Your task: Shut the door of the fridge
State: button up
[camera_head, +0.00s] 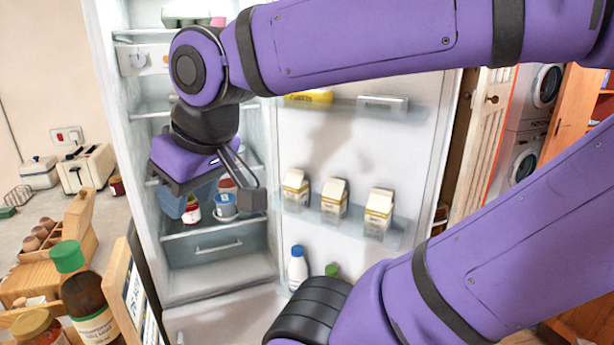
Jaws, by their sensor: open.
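The fridge (219,277) stands open at the left of the middle, and its lit inside with shelves and a drawer shows. Its door (305,150) is swung wide open to the right, with its inner side facing me. My gripper (246,192) hangs in front of the fridge opening, left of the door's inner face. It is open and holds nothing. One fingertip shows clearly; the other is hard to make out. My arm crosses in front of the upper door and covers the door's lower right part. I cannot tell whether the gripper touches anything.
Door racks hold cartons (334,196) and a white bottle with a blue cap (297,268). Fridge shelves hold jars and a blue tub (172,203). At left, a counter carries a toaster (86,168), eggs and a green-capped bottle (88,300). Stacked washers (524,160) stand at right.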

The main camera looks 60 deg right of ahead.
aim_at(405, 159)
jog(key=k+l+u, duration=0.1)
jog(key=u, duration=0.3)
jog(key=k+l+u, duration=0.15)
jog(key=u, duration=0.2)
jog(key=k+l, duration=0.55)
jog(key=k, duration=0.15)
jog(key=k+l, duration=0.8)
jog(key=l, duration=0.2)
jog(key=k+l+u, duration=0.1)
jog(key=l, duration=0.3)
jog(key=k+l, duration=0.25)
jog(key=l, duration=0.15)
jog(key=l+u, duration=0.15)
jog(key=l, duration=0.7)
jog(key=i+l, duration=0.15)
jog(key=l, duration=0.15)
jog(key=i+l+u, duration=0.1)
jog(key=l, duration=0.2)
jog(key=k+j, duration=0.1)
jog(key=j, duration=0.25)
jog(key=k+j, duration=0.1)
jog(key=j, duration=0.25)
jog(key=j+z, duration=0.1)
jog(key=j, duration=0.25)
jog(key=k+j, duration=0.2)
jog(key=j, duration=0.15)
